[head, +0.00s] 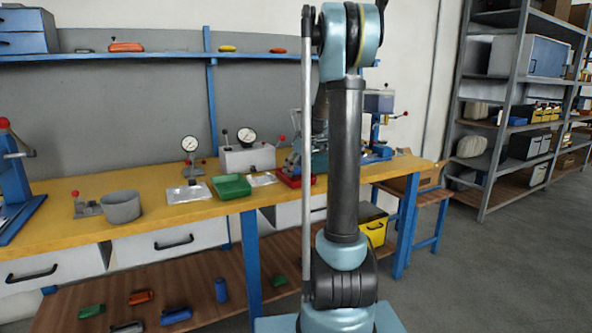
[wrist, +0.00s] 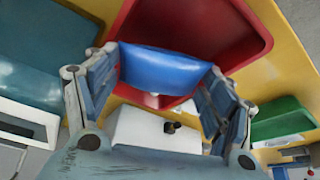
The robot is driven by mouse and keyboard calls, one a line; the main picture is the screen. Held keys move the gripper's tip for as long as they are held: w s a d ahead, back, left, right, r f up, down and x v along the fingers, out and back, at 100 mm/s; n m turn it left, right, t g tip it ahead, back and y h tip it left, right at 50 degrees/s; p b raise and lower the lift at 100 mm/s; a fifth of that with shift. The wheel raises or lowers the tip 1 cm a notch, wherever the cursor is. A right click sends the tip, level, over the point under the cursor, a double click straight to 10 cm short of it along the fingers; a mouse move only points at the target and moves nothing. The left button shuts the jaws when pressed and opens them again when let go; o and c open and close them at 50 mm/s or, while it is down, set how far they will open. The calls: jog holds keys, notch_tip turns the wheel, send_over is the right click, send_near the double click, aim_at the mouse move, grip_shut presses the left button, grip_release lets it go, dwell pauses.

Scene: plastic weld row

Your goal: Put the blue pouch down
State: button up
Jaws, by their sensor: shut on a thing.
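The blue pouch (wrist: 165,72) is between the two fingers of my gripper (wrist: 164,82) in the wrist view. My gripper is shut on it. The pouch lies across the fingertips, in front of a red tray (wrist: 200,28) on the yellow bench. I cannot tell whether the pouch touches the tray. In the head view the red tray (head: 291,181) shows at the right part of the bench. My arm stands in front of that part, and I cannot make out the pouch there.
A green tray (head: 231,187) stands left of the red one and also shows in the wrist view (wrist: 282,120). A white gauge box (head: 247,157) stands behind it. A grey bowl (head: 121,207) is farther left.

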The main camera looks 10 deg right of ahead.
jog(key=shift+s+f, duration=0.15)
jog(key=shift+f, duration=0.05)
jog(key=shift+c, duration=0.3)
jog(key=o, duration=0.8)
jog(key=shift+f, duration=0.1)
jog(key=shift+o, duration=0.2)
jog(key=shift+r, duration=0.6)
jog(key=v, duration=1.2)
jog(key=s+a+f+m+g+h, duration=0.1)
jog(key=s+a+f+m, duration=0.15)
jog(key=s, duration=0.85)
jog(key=s+a+f+m+h, duration=0.1)
jog(key=s+f, duration=0.3)
jog(key=s, duration=0.7)
jog(key=s+f+m+h, duration=0.1)
jog(key=s+f+m, duration=0.3)
jog(key=s+f, duration=1.1)
jog(key=s, duration=0.3)
jog(key=shift+s, duration=0.15)
